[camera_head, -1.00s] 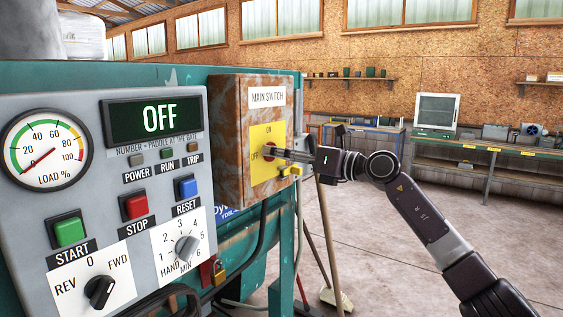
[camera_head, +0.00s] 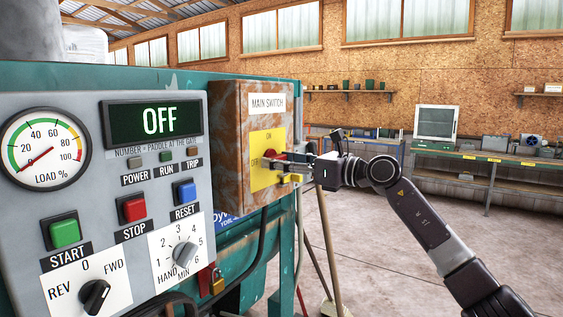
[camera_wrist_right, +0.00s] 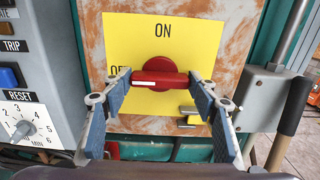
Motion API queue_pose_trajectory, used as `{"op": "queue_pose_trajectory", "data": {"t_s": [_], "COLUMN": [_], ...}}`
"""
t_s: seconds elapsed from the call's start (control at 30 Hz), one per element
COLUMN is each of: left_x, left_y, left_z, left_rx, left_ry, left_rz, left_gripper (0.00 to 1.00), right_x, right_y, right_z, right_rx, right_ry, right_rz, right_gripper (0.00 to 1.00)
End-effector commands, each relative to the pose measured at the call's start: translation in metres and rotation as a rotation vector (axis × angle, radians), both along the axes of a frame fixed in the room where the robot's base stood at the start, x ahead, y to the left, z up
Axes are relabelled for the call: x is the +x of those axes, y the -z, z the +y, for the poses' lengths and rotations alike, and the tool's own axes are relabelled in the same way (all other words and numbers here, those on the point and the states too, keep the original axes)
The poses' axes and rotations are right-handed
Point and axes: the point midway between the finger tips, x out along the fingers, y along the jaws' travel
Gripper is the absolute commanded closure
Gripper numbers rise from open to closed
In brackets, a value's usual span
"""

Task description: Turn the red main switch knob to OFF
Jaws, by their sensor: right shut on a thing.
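The red main switch knob (camera_wrist_right: 160,76) sits on a yellow plate (camera_wrist_right: 175,30) with ON above and a partly hidden OFF label at its left. Its handle lies about level, with the white mark on its left half toward OFF. My right gripper (camera_wrist_right: 158,84) is shut on the knob, one fingertip at each end of the handle. In the head view the knob (camera_head: 272,156) is partly behind the fingers of the right gripper (camera_head: 288,166). My left gripper is not in view.
The rusty switch box (camera_head: 228,150) has a yellow hasp (camera_head: 290,178) below the knob. The grey control panel (camera_head: 90,200) stands at the left, its display (camera_head: 155,120) reading OFF. A broom handle (camera_head: 328,250) stands below my right arm. Workbenches are far behind.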

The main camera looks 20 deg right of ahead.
Motion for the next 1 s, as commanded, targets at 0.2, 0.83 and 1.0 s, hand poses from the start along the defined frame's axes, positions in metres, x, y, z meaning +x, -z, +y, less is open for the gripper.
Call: {"op": "queue_pose_trajectory", "data": {"t_s": [0.2,0.83,1.0], "left_x": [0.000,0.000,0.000], "left_y": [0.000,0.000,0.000], "left_z": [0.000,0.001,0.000], "left_rx": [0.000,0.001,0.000], "left_ry": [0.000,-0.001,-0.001], "left_rz": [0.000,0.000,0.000], "left_gripper": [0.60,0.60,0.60], "right_x": [0.000,-0.019,-0.047], "right_y": [0.003,0.001,0.002], "right_z": [0.000,-0.017,-0.039], "right_rx": [-0.007,-0.004,-0.005], "right_ry": [0.000,0.004,0.004], "right_rz": [0.002,0.000,0.002], "right_gripper": [0.39,0.28,0.28]}}
